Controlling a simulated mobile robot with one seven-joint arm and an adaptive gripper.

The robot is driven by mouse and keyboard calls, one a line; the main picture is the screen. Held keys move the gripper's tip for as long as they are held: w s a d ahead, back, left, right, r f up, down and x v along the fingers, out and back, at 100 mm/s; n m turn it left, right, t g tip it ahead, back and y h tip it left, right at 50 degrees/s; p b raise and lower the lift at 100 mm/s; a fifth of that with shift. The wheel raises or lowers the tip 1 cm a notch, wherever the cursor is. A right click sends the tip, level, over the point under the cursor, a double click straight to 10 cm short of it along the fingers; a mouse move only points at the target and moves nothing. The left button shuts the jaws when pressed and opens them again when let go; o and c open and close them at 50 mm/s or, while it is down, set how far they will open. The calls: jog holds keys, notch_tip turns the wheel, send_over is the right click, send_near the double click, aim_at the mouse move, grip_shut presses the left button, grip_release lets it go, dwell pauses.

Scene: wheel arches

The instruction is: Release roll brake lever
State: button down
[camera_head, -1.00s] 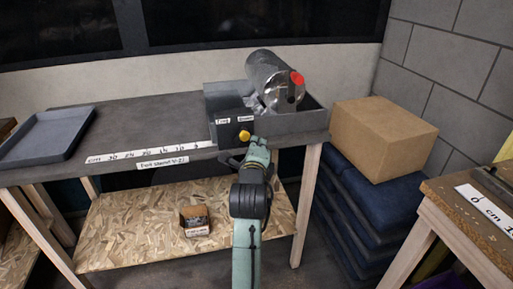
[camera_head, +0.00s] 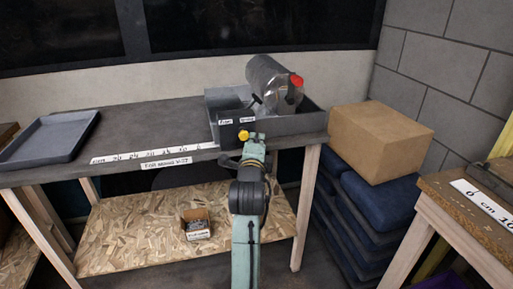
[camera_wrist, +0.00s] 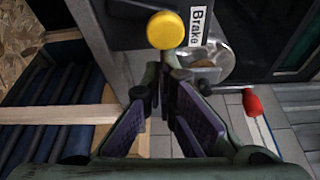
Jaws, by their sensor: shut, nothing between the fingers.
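The roll brake lever shows as a yellow knob (camera_head: 243,135) on the front of a dark box at the bench's front edge. It sits just below the "Brake" label (camera_head: 247,121), right of the "Free" label (camera_head: 225,122). The knob also shows large in the wrist view (camera_wrist: 166,30), beside the "Brake" label (camera_wrist: 196,27). My gripper (camera_wrist: 161,84) is shut and empty, its tips just short of the knob in the picture; I cannot tell whether they touch it. In the head view my gripper (camera_head: 252,146) is just right of and below the knob.
An empty tray (camera_head: 48,137) is at the bench's left. A cardboard box (camera_head: 385,140) on dark blue stacks stands right of the bench.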

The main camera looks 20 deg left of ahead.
aim_at(243, 135)
jog(key=a+n+b, duration=0.1)
jog(key=n, duration=0.2)
jog(key=s+r+n+t+y+b, duration=0.1)
jog(key=n, duration=0.1)
jog(key=a+r+n+t+b, duration=0.1)
jog(key=n+b, duration=0.1)
jog(key=n, duration=0.1)
jog(key=shift+s+a+n+y, duration=0.3)
jog(key=shift+s, duration=0.05)
jog(key=shift+s+a+r, duration=0.1)
jog(key=shift+s+a, duration=0.05)
jog(key=shift+a, duration=0.15)
